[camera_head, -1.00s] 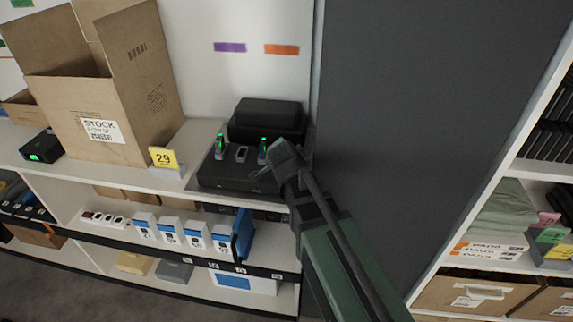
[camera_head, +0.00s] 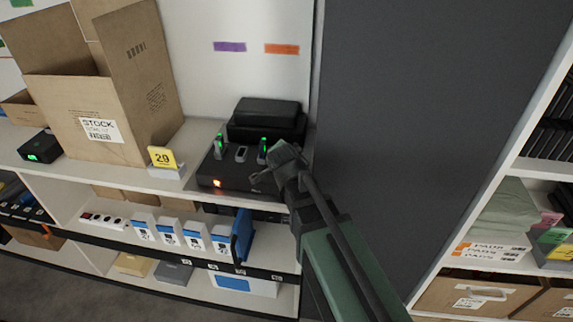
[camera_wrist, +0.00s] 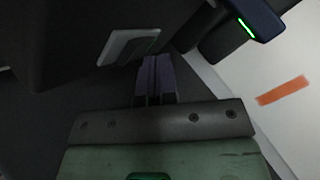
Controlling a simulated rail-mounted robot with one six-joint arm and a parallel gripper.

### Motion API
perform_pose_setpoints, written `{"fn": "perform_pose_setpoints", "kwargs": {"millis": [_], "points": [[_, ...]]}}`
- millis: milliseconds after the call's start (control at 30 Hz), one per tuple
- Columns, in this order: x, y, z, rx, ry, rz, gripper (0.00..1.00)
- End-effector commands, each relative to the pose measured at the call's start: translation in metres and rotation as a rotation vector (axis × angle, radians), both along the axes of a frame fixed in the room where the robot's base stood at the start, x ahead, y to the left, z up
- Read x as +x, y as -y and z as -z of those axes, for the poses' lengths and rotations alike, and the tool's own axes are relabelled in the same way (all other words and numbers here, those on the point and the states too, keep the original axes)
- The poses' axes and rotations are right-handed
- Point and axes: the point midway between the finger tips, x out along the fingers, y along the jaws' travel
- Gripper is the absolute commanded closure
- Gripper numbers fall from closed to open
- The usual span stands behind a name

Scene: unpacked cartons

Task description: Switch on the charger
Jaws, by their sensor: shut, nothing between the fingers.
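The charger (camera_head: 230,180) is a black box on the white top shelf in the head view. Two slim devices with green lights stand in it, with a grey one between them. An orange light (camera_head: 217,183) glows at its front left. My gripper (camera_head: 262,179) is at the charger's right end, fingers shut and empty. In the wrist view, a grey rocker switch (camera_wrist: 128,47) sits on a dark face, just left of my closed fingertips (camera_wrist: 156,62). I cannot tell whether they touch it. In the head view my gripper and arm hide that part of the charger.
A black case (camera_head: 266,113) stands behind the charger. A yellow "29" sign (camera_head: 162,157) and a large open carton (camera_head: 100,120) are to its left. A dark grey panel (camera_head: 420,120) rises on the right.

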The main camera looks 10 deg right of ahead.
Motion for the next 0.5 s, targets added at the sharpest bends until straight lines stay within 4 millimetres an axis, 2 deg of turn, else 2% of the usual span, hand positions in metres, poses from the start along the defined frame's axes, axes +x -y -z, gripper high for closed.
{"fn": "perform_pose_setpoints", "kwargs": {"millis": [267,500], "points": [[0.000,0.000,-0.002,0.000,0.000,0.000,1.00],[-0.001,-0.001,-0.015,0.000,0.000,0.000,1.00]]}}
